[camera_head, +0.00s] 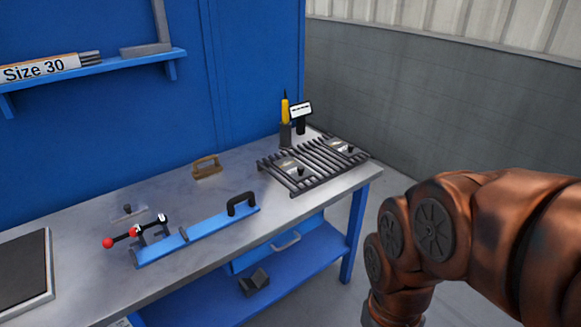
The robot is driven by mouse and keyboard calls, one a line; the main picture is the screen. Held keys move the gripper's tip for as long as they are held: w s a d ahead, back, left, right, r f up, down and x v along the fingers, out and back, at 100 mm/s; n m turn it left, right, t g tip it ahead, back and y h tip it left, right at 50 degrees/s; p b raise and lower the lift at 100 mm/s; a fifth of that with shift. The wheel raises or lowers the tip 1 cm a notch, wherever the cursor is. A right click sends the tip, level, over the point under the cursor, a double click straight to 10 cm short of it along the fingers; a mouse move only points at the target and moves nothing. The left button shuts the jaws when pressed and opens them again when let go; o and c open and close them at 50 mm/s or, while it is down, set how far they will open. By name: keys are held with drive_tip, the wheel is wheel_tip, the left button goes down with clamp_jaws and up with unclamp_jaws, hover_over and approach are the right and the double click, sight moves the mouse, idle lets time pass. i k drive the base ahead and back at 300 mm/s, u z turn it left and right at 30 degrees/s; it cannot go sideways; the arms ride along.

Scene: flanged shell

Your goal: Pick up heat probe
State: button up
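A slim yellow tool with a dark pointed top (285,108) stands upright in a dark holder (285,134) at the back right of the workbench. Right beside it is a black device with a white face (301,109), also standing upright. I cannot tell for sure which of these two is the heat probe. My copper-coloured arm fills the right side of the view, in front of the bench. My gripper is out of the picture, below the bottom edge.
The grey-topped workbench (225,190) holds a slatted rack (315,166), a blue bar with a black handle (200,232), a red-knobbed clamp (108,243), a small brown-handled item (206,168) and a dark-topped tray (49,275). A blue wall with a shelf (110,70) stands behind.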

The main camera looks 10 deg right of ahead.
sight(285, 103)
drive_tip(key=u, duration=0.2)
drive_tip(key=i, duration=0.35)
drive_tip(key=u, duration=0.6)
drive_tip(key=i, duration=0.85)
drive_tip(key=u, duration=0.2)
